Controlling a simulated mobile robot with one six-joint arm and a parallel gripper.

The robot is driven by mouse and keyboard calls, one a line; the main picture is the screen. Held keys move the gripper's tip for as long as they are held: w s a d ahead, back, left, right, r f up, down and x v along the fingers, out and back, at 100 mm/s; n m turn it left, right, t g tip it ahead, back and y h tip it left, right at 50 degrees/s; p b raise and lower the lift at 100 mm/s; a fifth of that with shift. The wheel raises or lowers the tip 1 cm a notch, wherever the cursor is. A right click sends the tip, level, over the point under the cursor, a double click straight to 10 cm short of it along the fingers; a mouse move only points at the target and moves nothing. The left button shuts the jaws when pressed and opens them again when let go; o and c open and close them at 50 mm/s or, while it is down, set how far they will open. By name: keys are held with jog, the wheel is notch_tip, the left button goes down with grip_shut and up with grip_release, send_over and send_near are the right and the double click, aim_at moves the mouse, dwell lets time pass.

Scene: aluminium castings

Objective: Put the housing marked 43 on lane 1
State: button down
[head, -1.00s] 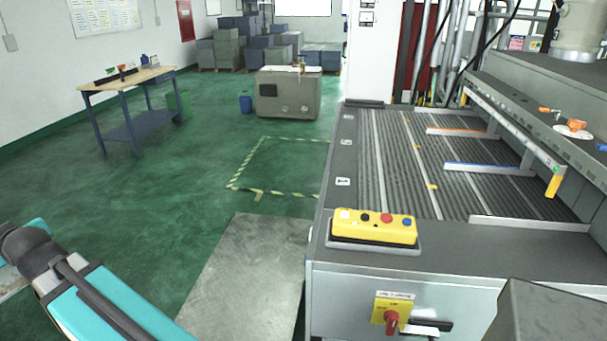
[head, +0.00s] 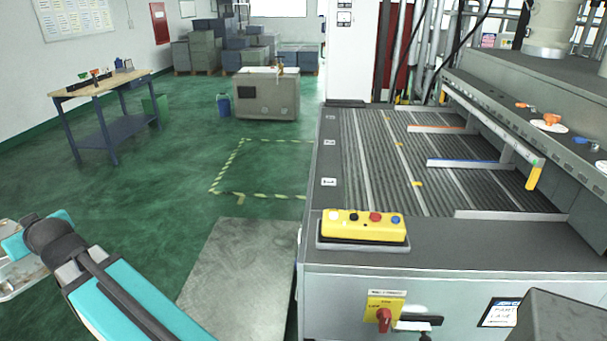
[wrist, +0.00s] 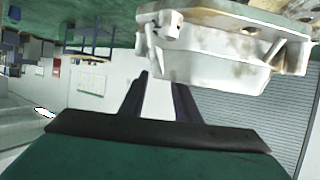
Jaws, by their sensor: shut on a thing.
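A pale, stained aluminium housing (wrist: 225,55) fills the upper right of the wrist view. My gripper (wrist: 163,84) is shut on it, with the two dark fingers meeting its near side. No number can be read on the side that shows. In the head view, part of the housing (head: 14,280) shows at the left edge, beside my teal arm and over the floor, well left of the machine. The ribbed grey bed (head: 380,165) lies at the right, with small white lane labels along its left edge. The nearest label (head: 329,182) appears to read 1; the others are too small to read.
A yellow button box (head: 363,226) stands on the machine's front ledge. An orange-edged bar (head: 440,129), a blue-edged bar (head: 475,164) and a grey bar (head: 510,214) reach over the bed. A wooden-topped bench (head: 110,84) stands at the left. The green floor between is clear.

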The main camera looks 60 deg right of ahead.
jog(key=shift+r, duration=0.15)
jog(key=s+d+f+m+g+h, duration=0.1)
jog(key=s+d+m+g+h, duration=0.2)
jog(key=d, duration=0.9)
jog(key=s+d+f+m+g+h, duration=0.1)
jog(key=s+d+m+h, duration=0.25)
jog(key=d, duration=0.75)
jog(key=s+d+f+m+g+h, duration=0.1)
jog(key=s+d+m+g+h, duration=0.25)
jog(key=d, duration=0.85)
jog(key=s+d+r+m+g+h, duration=0.2)
jog(key=s+d+m+g+h, duration=0.15)
jog(key=s+d+m, duration=0.45)
jog(key=s+d+r+m+g+y, duration=0.2)
jog(key=s+d+r+m+g, duration=0.15)
jog(key=s+d, duration=0.8)
jog(key=s+d+r+m+g+y, duration=0.25)
jog(key=s+d+g, duration=0.3)
jog(key=s, duration=1.05)
jog(key=s+d+r+m+g+y, duration=0.1)
jog(key=s+d+r+m+g, duration=0.3)
jog(key=s+d, duration=0.75)
jog(key=s+a+r+m+g+y, duration=0.1)
jog(key=s+r+m+g+y, duration=0.1)
jog(key=s, duration=1.4)
jog(key=shift+s+r+m+y, duration=0.2)
jog(key=shift+m+y, duration=0.1)
jog(key=shift+m, duration=0.2)
jog(key=shift+f, duration=0.15)
